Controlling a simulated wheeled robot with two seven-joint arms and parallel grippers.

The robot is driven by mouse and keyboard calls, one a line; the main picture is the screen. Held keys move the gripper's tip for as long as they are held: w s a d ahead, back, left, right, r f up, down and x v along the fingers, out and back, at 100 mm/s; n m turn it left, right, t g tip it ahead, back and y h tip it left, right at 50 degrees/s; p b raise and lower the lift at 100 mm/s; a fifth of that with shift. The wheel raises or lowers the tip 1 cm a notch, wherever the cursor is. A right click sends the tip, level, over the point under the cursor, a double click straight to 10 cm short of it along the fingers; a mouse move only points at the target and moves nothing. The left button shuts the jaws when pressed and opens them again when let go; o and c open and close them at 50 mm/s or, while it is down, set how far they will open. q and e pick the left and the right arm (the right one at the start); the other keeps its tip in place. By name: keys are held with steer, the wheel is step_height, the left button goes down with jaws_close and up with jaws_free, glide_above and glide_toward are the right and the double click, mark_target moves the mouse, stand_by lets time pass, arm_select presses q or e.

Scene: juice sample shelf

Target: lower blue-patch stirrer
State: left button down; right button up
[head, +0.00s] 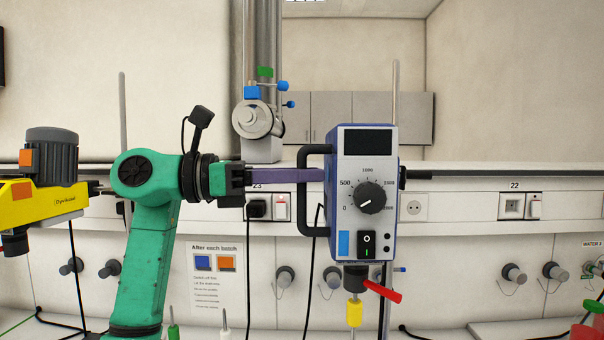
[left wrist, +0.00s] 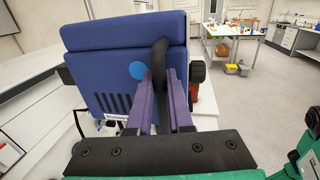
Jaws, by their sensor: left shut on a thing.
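The blue-patch stirrer (head: 380,225) is a blue box with a pale front, a black dial, a dark display and a blue patch (head: 344,243) at lower left. It hangs upright beside a thin vertical rod (head: 395,95), with a clamp at its right side. My left gripper (head: 318,175) comes in level from the left, its purple fingers shut on the stirrer's black side handle (head: 303,215). The left wrist view shows the handle (left wrist: 161,60) between the fingers and a blue disc (left wrist: 138,70) on the casing. My right gripper is not in view.
A yellow stirrer (head: 45,200) with an orange patch is at the far left. A yellow piece (head: 354,312) and a red lever (head: 382,291) are below the blue stirrer. A notice (head: 217,275), sockets and taps line the wall behind. Red and green items (head: 590,325) are at lower right.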

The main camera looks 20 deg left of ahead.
arm_select(q)
step_height(320, 180, down, 17)
steer(key=b, duration=1.2)
steer(key=shift+r, duration=0.2)
steer(key=shift+d+f, duration=0.15)
steer(key=c, duration=0.9)
jaws_free()
steer(key=shift+c, duration=0.2)
steer(key=shift+o, duration=0.5)
steer(key=shift+a, duration=0.2)
steer(key=b+v, duration=0.3)
steer(key=v, duration=1.1)
steer(key=shift+a, duration=0.25)
steer(key=shift+s, duration=0.1)
